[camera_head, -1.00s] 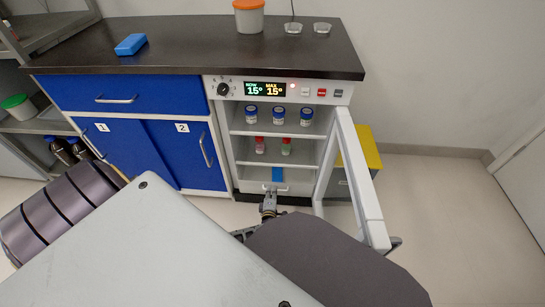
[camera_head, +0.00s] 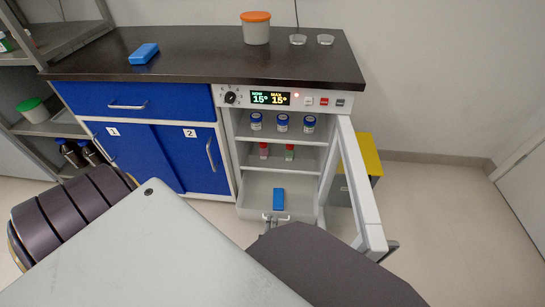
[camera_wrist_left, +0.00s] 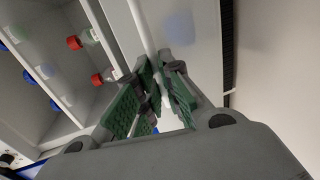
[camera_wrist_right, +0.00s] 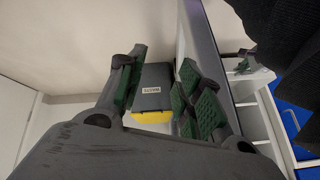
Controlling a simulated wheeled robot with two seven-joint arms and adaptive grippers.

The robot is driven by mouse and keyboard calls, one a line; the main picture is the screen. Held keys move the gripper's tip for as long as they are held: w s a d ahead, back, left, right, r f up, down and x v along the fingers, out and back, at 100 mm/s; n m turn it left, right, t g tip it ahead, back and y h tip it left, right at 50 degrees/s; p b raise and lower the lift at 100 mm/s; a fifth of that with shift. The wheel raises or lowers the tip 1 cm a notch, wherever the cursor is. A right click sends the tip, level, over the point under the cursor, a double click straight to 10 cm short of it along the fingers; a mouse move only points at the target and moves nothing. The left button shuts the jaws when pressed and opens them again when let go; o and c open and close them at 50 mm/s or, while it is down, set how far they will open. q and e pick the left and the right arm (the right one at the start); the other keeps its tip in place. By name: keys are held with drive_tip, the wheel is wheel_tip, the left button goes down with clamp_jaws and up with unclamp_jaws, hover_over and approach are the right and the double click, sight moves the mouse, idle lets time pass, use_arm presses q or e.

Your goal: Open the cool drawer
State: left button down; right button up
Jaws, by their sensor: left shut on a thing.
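The cool drawer (camera_head: 256,193) is the white bottom drawer of the open cooler cabinet. It is pulled out, and a blue block (camera_head: 279,198) lies inside. My left gripper (camera_head: 268,225) is at the drawer's front, shut on its handle (camera_head: 275,216); my own arm hides part of it. In the left wrist view its green-padded fingers (camera_wrist_left: 163,78) are close together at the white drawer front. My right gripper (camera_wrist_right: 163,62) is open and empty in the right wrist view, near the open cooler door.
The white cooler door (camera_head: 358,185) stands open on the right. A grey waste box with a yellow lid (camera_head: 371,154) is behind it. Blue cupboards (camera_head: 150,155) are left.

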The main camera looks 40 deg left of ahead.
use_arm(q)
drive_tip(key=shift+s+d+f, duration=0.1)
drive_tip(key=shift+d, duration=0.05)
drive_tip(key=c, duration=1.6)
unclamp_jaws()
drive_tip(key=shift+o, duration=0.2)
drive_tip(key=shift+r, duration=0.25)
